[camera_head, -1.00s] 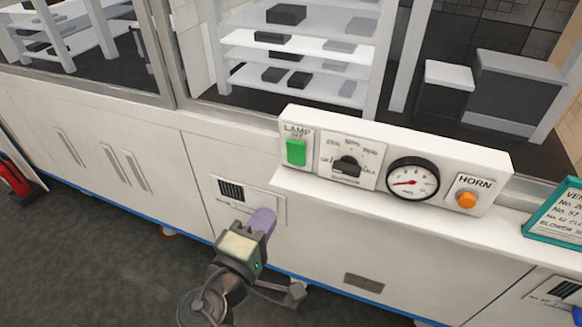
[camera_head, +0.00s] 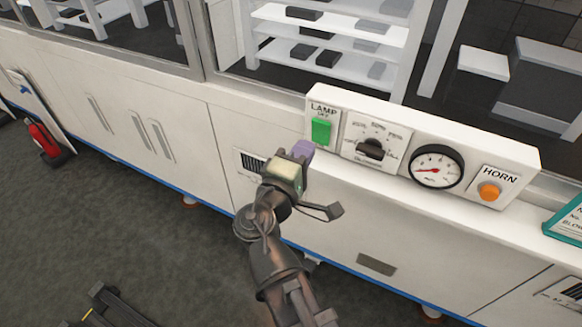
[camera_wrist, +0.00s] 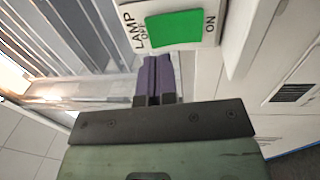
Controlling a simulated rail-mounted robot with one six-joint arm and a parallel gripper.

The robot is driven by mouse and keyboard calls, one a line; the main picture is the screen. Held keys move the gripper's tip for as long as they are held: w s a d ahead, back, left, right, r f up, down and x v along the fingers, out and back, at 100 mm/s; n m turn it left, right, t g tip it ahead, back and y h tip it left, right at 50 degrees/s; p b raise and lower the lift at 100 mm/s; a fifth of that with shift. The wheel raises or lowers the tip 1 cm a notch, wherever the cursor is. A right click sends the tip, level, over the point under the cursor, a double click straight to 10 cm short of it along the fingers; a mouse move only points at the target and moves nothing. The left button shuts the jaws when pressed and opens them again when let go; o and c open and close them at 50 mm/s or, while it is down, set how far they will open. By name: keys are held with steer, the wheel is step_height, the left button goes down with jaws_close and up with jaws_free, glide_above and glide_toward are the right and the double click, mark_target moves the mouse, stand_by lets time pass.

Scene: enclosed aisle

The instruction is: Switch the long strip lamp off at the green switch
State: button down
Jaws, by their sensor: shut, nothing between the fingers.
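The green switch (camera_head: 321,132) sits at the left end of a white control panel, under the label "LAMP OFF". In the wrist view the green switch (camera_wrist: 174,29) is at the top, with "OFF" on its left side and "ON" on its right. My gripper (camera_head: 302,150) is just below and left of the switch in the head view. Its purple fingers (camera_wrist: 157,78) are shut together and empty, and appear short of the switch plate. I cannot tell the exact gap. I cannot make out the long strip lamp.
The panel (camera_head: 424,127) also carries a rotary knob (camera_head: 371,148), a round gauge (camera_head: 436,167) and an orange horn button (camera_head: 489,191). Behind it are windows and white shelves (camera_head: 330,30). A red extinguisher (camera_head: 45,141) stands at the far left.

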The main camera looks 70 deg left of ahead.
mark_target(319, 126)
steer(key=shift+x, duration=2.35)
steer(key=shift+w+a+r+p, duration=0.1)
steer(key=shift+w+a+p, duration=0.1)
steer(key=shift+p, duration=0.1)
steer(key=shift+s, duration=0.1)
steer(key=shift+d, duration=0.15)
steer(key=shift+s+d, duration=0.25)
steer(key=s+d+r+p, duration=0.1)
steer(key=s+d, duration=0.7)
steer(key=s, duration=0.1)
steer(key=shift+s+d+r+p, duration=0.35)
steer(key=shift+s, duration=0.05)
